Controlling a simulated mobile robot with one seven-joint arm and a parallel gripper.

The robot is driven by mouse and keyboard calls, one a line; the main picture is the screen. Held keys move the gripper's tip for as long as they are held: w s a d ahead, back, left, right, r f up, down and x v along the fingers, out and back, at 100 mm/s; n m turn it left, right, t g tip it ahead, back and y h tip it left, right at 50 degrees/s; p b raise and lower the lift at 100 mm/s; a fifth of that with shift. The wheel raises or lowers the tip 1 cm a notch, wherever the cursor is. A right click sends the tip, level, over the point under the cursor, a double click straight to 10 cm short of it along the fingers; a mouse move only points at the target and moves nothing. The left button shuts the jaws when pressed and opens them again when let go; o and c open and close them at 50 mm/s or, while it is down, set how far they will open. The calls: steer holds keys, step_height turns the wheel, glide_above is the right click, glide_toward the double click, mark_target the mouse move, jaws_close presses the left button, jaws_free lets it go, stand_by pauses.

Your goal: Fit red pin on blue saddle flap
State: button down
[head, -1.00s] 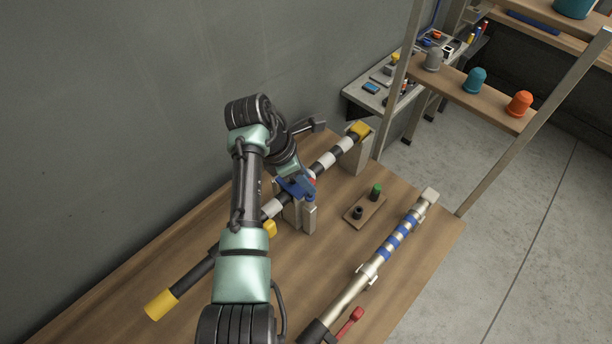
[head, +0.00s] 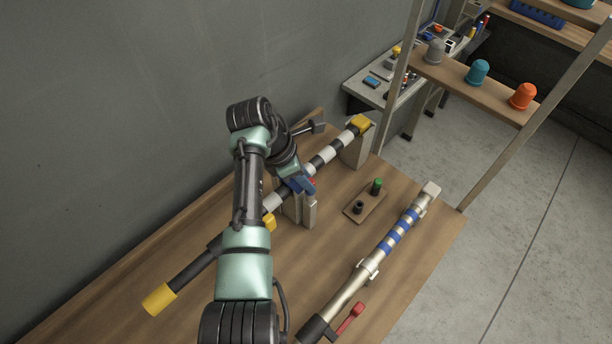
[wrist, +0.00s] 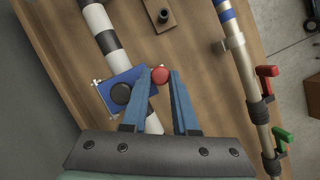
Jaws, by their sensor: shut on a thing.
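My gripper (wrist: 158,78) has blue fingers and is shut on the red pin (wrist: 160,75), whose round red head shows between the fingertips in the wrist view. The blue saddle (wrist: 113,84) is a square plate with a large black round knob, just left of the pin, over the black-and-white banded bar (wrist: 98,20). The left finger overlaps the saddle's edge. In the head view the red pin (head: 312,182) is a small red spot at my gripper (head: 306,187), above the grey post. My wrist hides much of the saddle there. I cannot tell whether the pin touches the flap.
Grey posts (head: 309,213) hold the banded bar, with yellow clamps (head: 360,123) along it.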

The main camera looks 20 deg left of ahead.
steer(key=shift+f, duration=0.3)
steer(key=c, duration=0.6)
jaws_free()
steer(key=v, duration=1.3)
steer(key=shift+d, duration=0.1)
